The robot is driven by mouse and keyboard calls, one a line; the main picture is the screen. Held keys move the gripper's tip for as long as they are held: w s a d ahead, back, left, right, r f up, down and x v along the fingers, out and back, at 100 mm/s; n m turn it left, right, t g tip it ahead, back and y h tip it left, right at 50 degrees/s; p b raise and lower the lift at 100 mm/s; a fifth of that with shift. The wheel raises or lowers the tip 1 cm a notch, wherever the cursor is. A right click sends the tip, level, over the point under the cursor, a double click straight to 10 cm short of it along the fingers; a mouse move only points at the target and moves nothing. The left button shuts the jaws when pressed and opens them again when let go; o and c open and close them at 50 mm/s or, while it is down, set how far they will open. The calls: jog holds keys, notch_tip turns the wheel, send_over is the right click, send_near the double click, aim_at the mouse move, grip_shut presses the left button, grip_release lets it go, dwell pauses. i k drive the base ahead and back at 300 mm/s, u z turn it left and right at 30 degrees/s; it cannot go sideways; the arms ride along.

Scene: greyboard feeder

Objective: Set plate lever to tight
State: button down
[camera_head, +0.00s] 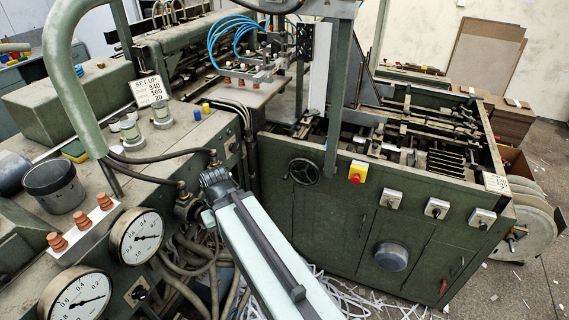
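I cannot tell for certain which part is the plate lever; no part is clearly readable as a lever with a tight mark. My arm (262,250) reaches up from the bottom middle. The dark end piece (215,182) of it lies beside the hose fittings on the left console. My gripper's fingers cannot be made out there, so their opening is unclear. Whatever is behind the arm is hidden.
The green console carries two pressure gauges (137,237), reddish cups (82,220), a black pot (54,186) and a set-up card (149,91). At right stands a green cabinet (340,220) with a handwheel (304,171). Paper strips litter the floor; open floor lies far right.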

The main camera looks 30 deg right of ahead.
aim_at(306, 116)
jog(key=z, duration=0.15)
jog(key=k, duration=0.5)
jog(key=u, duration=3.1)
jog(key=k, duration=1.6)
jog(key=z, duration=2.05)
jog(key=i, duration=1.25)
jog(key=u, duration=0.05)
